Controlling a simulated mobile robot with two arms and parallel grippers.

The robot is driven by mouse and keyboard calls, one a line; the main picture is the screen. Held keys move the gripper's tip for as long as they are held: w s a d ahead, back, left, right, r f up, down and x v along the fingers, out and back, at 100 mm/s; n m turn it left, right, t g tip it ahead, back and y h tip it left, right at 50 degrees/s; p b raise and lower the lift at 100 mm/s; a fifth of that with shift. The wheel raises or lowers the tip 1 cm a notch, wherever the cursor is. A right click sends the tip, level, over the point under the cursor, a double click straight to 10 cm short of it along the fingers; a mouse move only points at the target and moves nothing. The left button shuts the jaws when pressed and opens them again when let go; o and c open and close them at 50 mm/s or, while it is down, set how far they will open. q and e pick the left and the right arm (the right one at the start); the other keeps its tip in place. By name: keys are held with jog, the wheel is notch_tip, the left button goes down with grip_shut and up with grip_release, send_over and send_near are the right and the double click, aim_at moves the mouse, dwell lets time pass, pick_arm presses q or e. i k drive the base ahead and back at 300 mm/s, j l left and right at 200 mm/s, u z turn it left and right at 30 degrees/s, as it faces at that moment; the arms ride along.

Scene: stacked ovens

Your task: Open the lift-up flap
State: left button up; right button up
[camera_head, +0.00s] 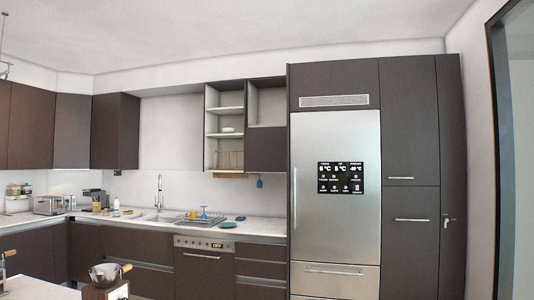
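A dark panel (266,149) covers the lower part of the right-hand wall cabinet beside the fridge. It hangs flat and vertical. It is probably the lift-up flap, but I cannot tell how it is hinged. Above it is an open, empty white niche (266,105). To its left is an open shelf unit (225,105) with a white bowl on one shelf and a rack lower down. Neither of my grippers is in view.
A steel fridge (336,240) in a tall dark cabinet stands right of the wall cabinet. Below the panel, the counter (262,229) holds a drying rack (197,220) and dishes. A pan (105,273) and part of an island (35,291) show at bottom left.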

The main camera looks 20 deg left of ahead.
aim_at(266, 148)
jog(key=i+j+u, duration=0.2)
jog(key=i, duration=1.25)
jog(key=i+l+u, duration=0.2)
jog(key=i, duration=1.25)
